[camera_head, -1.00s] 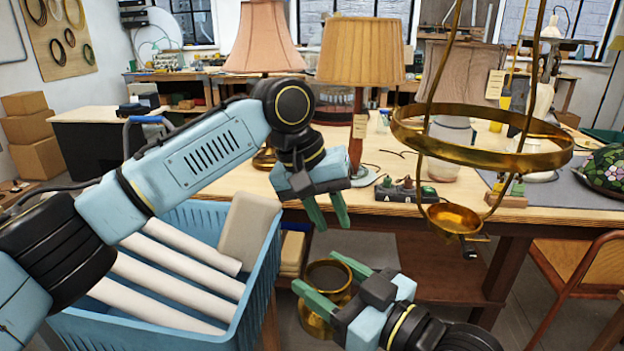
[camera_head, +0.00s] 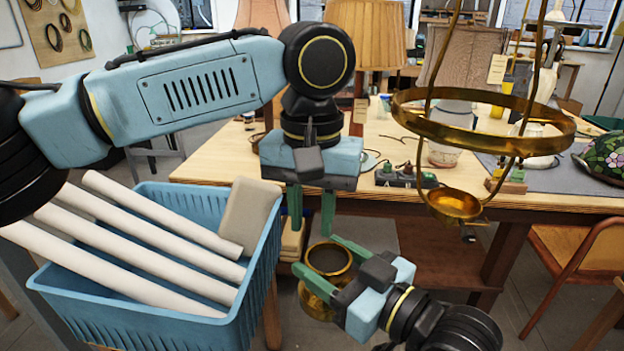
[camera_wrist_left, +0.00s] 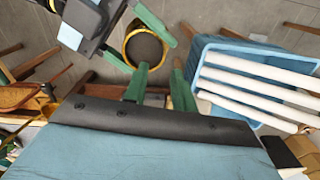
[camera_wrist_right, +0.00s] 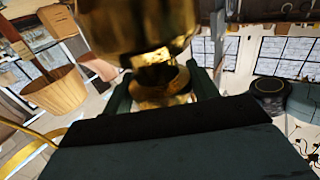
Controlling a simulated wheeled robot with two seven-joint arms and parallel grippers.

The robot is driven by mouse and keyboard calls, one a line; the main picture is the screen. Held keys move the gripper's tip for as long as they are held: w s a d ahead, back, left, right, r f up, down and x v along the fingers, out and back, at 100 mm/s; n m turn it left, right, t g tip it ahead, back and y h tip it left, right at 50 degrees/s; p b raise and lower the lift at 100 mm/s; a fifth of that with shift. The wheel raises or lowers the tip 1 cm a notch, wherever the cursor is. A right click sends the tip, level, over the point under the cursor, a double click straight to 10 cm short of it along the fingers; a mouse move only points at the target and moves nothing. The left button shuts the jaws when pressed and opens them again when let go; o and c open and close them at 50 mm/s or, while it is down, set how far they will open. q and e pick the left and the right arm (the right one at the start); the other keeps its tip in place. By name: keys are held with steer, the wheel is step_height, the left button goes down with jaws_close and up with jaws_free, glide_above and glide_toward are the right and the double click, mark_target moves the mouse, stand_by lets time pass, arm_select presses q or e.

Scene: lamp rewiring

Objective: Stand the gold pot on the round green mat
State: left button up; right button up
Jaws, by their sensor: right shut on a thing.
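The gold pot (camera_head: 327,259) is held upright below the table's front edge, and its dark round top faces up. My right gripper (camera_head: 328,268) is shut on it, with one green finger on each side. The pot also shows in the left wrist view (camera_wrist_left: 145,48) and close up in the right wrist view (camera_wrist_right: 140,30). My left gripper (camera_head: 312,214) points down just above the pot, with its fingers apart and nothing between them. It is not touching the pot as far as I can see. I cannot make out the round green mat in any view.
A blue basket (camera_head: 258,285) with several white rolls and a beige block stands at the left. The wooden table (camera_head: 225,168) is behind the grippers. A brass hanging ring frame (camera_head: 480,118) with a small cup is at the right. A power strip (camera_head: 400,177) lies near the table's front.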

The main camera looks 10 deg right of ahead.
mark_target(312, 258)
arm_select(q)
steer(key=shift+f, duration=2.4)
jaws_close()
arm_select(e)
steer(key=o, duration=1.6)
